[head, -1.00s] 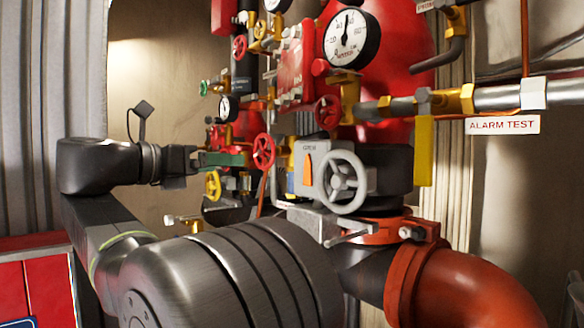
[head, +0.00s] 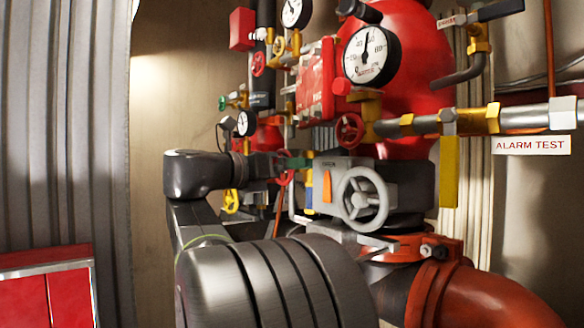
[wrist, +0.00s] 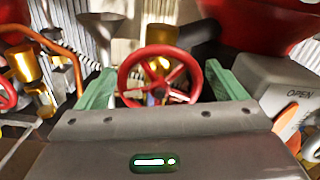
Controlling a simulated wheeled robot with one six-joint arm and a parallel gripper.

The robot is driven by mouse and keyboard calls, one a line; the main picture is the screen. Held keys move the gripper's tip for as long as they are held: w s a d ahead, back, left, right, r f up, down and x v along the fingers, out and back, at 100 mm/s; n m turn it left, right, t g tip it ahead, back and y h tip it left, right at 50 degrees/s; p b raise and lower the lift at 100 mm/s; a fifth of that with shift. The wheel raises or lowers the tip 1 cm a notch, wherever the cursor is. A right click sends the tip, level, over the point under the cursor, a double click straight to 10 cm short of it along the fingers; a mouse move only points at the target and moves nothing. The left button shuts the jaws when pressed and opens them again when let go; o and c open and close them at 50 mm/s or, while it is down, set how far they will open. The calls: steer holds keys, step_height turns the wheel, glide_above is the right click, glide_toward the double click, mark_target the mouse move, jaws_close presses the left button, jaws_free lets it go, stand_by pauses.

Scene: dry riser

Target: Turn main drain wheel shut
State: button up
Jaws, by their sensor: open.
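A red spoked handwheel (wrist: 158,76) stands in the middle of the wrist view, with brass behind its hub. My gripper (wrist: 160,70) is open, and its two green fingers lie left and right of the wheel's rim. Whether they touch the rim cannot be told. In the head view my gripper (head: 292,162) is in front of this red wheel (head: 282,177) and hides much of it. No label naming the main drain shows, so I cannot confirm that this is its wheel.
A grey handwheel (head: 362,198) on a grey box with an orange pointer stands just right of my gripper. Another red wheel (head: 350,130) is above it. A yellow wheel (head: 230,201) is lower left. Gauges, brass valves and red pipes crowd the right.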

steer(key=shift+x, duration=0.8)
steer(key=shift+c, duration=0.2)
steer(key=c, duration=0.9)
steer(key=shift+c, duration=0.2)
